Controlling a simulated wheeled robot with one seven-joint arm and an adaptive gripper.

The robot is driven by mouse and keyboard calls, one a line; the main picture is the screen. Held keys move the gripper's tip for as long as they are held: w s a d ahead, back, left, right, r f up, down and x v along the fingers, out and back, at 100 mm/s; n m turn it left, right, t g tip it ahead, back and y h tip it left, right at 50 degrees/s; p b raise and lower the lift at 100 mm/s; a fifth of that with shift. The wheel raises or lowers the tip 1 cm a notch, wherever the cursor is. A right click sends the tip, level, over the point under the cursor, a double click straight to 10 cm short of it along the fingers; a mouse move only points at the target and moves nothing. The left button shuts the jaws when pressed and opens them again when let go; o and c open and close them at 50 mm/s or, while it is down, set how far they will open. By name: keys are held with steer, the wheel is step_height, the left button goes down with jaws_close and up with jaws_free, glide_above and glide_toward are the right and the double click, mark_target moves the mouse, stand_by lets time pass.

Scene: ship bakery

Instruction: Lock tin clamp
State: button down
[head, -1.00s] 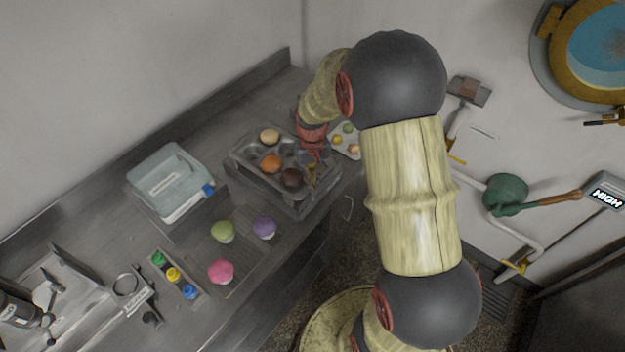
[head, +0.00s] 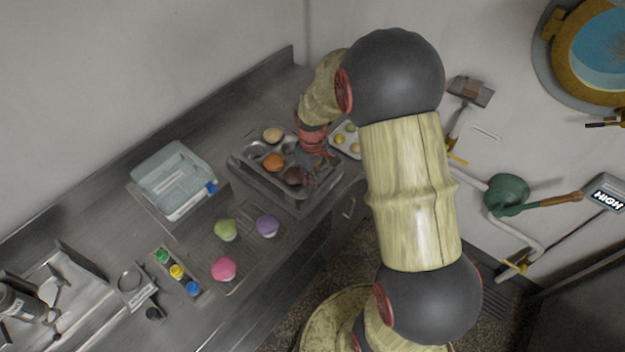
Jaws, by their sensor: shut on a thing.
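The metal muffin tin (head: 243,163) sits in a grey frame on the counter, with a pale, an orange and a dark brown muffin in its cups. My gripper (head: 311,177) is at the tin's right end, beside the dark brown muffin, pointing down. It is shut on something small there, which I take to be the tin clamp. The clamp is mostly hidden by the fingers, and its position cannot be made out.
A tray (head: 341,151) with small round items stands behind my gripper. A clear lidded box (head: 173,180) is at the left. Green, purple and pink cupcakes stand on a rack (head: 247,252) in front.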

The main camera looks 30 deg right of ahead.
stand_by(0.4)
steer(key=c, duration=2)
jaws_free()
steer(key=shift+c, duration=0.2)
step_height(320, 180, up, 12)
